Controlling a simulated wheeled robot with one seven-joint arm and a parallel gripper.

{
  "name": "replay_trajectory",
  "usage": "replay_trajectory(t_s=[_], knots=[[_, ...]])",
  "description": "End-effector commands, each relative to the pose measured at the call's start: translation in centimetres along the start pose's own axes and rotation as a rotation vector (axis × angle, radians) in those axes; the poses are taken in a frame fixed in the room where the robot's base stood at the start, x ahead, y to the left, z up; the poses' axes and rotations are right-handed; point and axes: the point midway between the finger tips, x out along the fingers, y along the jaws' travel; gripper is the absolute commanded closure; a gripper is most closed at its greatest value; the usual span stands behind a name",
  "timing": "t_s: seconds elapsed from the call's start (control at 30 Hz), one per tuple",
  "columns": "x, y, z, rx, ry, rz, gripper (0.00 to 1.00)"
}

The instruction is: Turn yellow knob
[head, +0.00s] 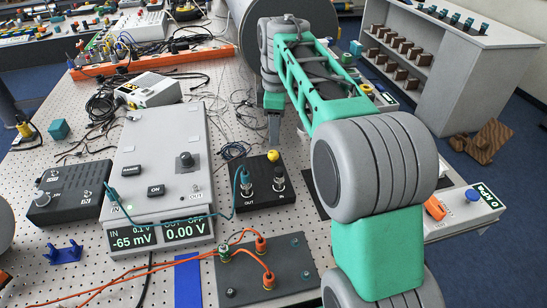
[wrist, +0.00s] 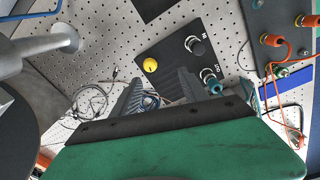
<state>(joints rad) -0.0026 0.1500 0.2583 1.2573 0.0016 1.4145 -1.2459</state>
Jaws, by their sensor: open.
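The yellow knob (head: 272,156) sits near the back edge of a small black box (head: 262,174) marked OUT and IN. In the wrist view the round yellow knob (wrist: 150,65) is just beyond my fingertips, close to the gap between them. My gripper (head: 274,138) points down just behind the knob in the head view, apart from it as far as I can tell. In the wrist view the two grey fingers of my gripper (wrist: 158,85) are spread, with nothing held between them.
A teal plug (head: 244,176) and cable stand in the OUT socket beside the knob. A grey meter box (head: 150,188) with displays stands to the left. A dark plate (head: 262,268) with orange cables lies in front. Loose wires (head: 234,150) lie behind the black box.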

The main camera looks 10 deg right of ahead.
Motion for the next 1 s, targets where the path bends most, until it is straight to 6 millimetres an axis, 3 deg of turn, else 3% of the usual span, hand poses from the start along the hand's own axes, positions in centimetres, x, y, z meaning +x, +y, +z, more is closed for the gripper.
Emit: replay_trajectory(t_s=[0.03, 0.2, 0.37, 0.63, 0.8, 1.0], knots=[[1.7, 1.2, -0.3, -0.073, -0.006, -0.021, 0.48], [3.3, 3.1, -0.8, -0.241, -0.012, -0.060, 0.48], [4.7, 3.1, -0.7, -0.262, -0.013, -0.066, 0.48], [9.6, 2.8, -0.6, -0.258, -0.013, -0.065, 0.48], [10.9, 2.8, -0.5, -0.257, -0.012, -0.061, 0.48], [10.9, 2.8, -0.6, -0.257, -0.012, -0.061, 0.48]])
